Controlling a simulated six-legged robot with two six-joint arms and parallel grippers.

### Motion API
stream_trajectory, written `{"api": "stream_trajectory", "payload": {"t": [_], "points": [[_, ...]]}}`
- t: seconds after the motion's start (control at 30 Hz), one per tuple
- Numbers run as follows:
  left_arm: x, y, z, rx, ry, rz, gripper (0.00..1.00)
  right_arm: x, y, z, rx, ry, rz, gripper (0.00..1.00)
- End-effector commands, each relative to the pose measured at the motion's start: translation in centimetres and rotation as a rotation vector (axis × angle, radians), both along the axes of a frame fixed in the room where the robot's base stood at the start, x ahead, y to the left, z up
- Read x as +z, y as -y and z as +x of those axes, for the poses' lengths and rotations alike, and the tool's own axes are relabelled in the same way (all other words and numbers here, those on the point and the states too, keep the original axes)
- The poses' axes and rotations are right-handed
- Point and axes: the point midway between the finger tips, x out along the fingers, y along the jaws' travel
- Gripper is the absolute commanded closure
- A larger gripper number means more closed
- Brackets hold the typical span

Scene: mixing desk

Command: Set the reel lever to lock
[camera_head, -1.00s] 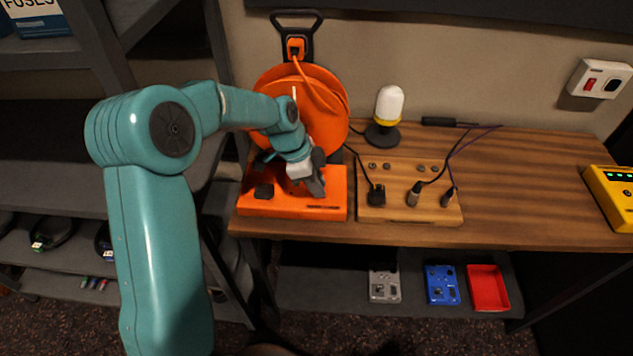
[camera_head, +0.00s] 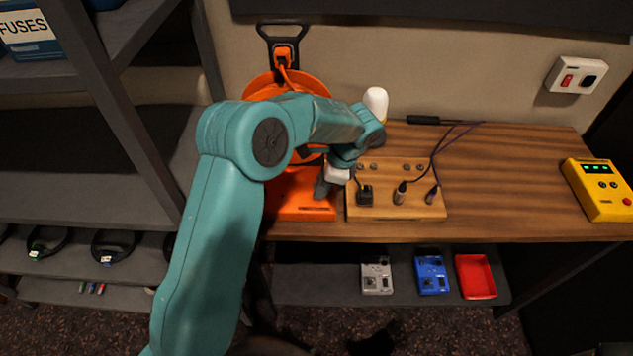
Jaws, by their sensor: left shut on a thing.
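The orange cable reel (camera_head: 275,86) stands at the back left of the wooden desk, mostly hidden behind my left arm. Its orange base (camera_head: 305,205) shows at the desk's front edge. My left gripper (camera_head: 322,190) is over the right part of this base, pointing down, close to the wooden connector board. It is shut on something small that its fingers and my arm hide. I cannot make out the reel lever or its setting. My right gripper is not in view.
The wooden board (camera_head: 425,210) with plugs and cables sits right of the base. A white-topped lamp (camera_head: 375,102) stands behind it. A yellow meter (camera_head: 598,190) is at the right. The desk between is clear. Small boxes and a red tray (camera_head: 475,277) lie on the shelf below.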

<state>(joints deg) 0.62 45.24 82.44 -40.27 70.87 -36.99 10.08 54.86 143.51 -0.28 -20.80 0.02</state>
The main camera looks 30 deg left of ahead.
Motion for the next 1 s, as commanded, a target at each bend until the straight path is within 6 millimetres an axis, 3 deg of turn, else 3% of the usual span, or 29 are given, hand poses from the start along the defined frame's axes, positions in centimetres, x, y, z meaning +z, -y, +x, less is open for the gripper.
{"api": "stream_trajectory", "payload": {"t": [0.4, 1.0], "points": [[-0.26, 0.74, 0.56, -0.001, -0.100, 0.171, 1.00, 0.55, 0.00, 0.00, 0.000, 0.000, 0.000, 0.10], [-0.35, 0.78, 0.61, -0.001, -0.119, 0.199, 1.00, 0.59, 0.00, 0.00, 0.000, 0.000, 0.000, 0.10]]}}
